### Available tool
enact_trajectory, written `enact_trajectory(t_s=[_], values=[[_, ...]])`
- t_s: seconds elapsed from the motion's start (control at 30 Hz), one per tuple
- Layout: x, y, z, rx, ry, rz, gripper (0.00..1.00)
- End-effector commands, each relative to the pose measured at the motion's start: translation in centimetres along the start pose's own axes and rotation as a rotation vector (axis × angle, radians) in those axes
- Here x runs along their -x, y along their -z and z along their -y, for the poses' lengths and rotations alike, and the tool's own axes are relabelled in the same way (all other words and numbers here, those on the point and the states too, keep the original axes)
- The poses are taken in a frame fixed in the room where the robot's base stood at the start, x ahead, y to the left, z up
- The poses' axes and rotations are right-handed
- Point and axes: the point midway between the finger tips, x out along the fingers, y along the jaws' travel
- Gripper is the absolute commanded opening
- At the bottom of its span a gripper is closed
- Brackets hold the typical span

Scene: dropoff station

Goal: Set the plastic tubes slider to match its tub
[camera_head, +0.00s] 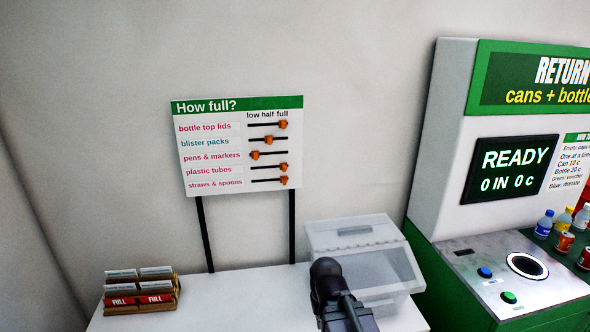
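The "How full?" board (237,147) stands on two black posts at the back of the white counter. Its plastic tubes slider (283,167) is an orange knob at the right, full end of its track. The tub of plastic tubes cannot be made out in this view. My dark arm end (328,280) is at the bottom centre, in front of a clear box and below and right of the board, apart from the sliders. Its fingers cannot be made out.
Other orange knobs: bottle top lids (283,124) at full, blister packs (268,139) at half, pens & markers (254,155) at low, straws & spoons (285,180) at full. A clear lidded box (355,232), a tag rack (140,290) and a return machine (455,130) stand nearby.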

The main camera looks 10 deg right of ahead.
Motion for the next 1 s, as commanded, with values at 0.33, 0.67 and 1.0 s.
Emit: enact_trajectory(t_s=[0.33, 0.67, 1.0], values=[[0.1, 0.2, 0.0, -0.002, 0.006, -0.002, 0.0], [1.2, 4.9, 1.7, -0.038, 0.179, -0.056, 0.0], [6.2, 15.9, 2.6, -0.172, 0.59, -0.21, 0.0]])
